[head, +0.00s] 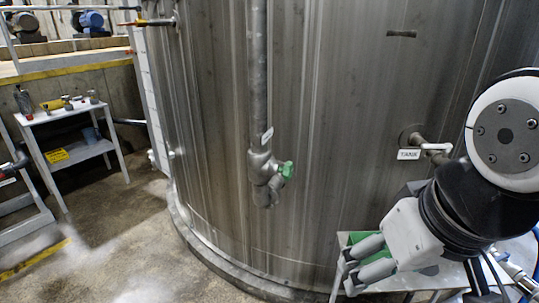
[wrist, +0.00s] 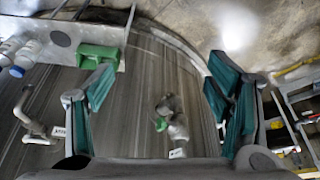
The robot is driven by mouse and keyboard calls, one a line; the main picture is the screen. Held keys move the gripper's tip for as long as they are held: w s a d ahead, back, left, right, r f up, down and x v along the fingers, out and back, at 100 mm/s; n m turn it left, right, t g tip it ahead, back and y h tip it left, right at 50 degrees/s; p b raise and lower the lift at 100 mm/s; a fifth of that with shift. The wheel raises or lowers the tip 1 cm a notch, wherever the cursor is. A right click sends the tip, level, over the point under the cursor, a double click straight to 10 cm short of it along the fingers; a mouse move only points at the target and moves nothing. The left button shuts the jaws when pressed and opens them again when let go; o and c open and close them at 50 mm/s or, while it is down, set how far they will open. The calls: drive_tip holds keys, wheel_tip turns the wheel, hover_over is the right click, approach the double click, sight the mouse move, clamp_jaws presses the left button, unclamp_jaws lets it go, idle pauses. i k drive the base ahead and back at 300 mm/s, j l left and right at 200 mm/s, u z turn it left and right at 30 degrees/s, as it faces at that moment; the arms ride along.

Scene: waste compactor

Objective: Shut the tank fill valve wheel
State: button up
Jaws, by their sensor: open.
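A small green valve wheel (head: 287,170) sits on the right side of a grey valve body (head: 262,168) at the lower end of a vertical pipe on the steel tank. A small white tag above it is too small to read. In the wrist view the green wheel (wrist: 160,124) and valve body (wrist: 175,115) show between my fingers but farther off, near the tank wall. My gripper (head: 352,268) is open and empty, at the lower right of the head view, apart from the wheel. It also shows open in the wrist view (wrist: 160,78).
A tap with a white lever (head: 436,147) and a "TANK" sign (head: 408,154) is on the tank at right. A table with a green bin (head: 360,237) stands beside my gripper. A white shelf (head: 75,112) stands at left. Floor at front left is clear.

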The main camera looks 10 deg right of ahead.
sight(287, 170)
drive_tip(key=i+j+z, duration=0.3)
drive_tip(key=i+j, duration=0.4)
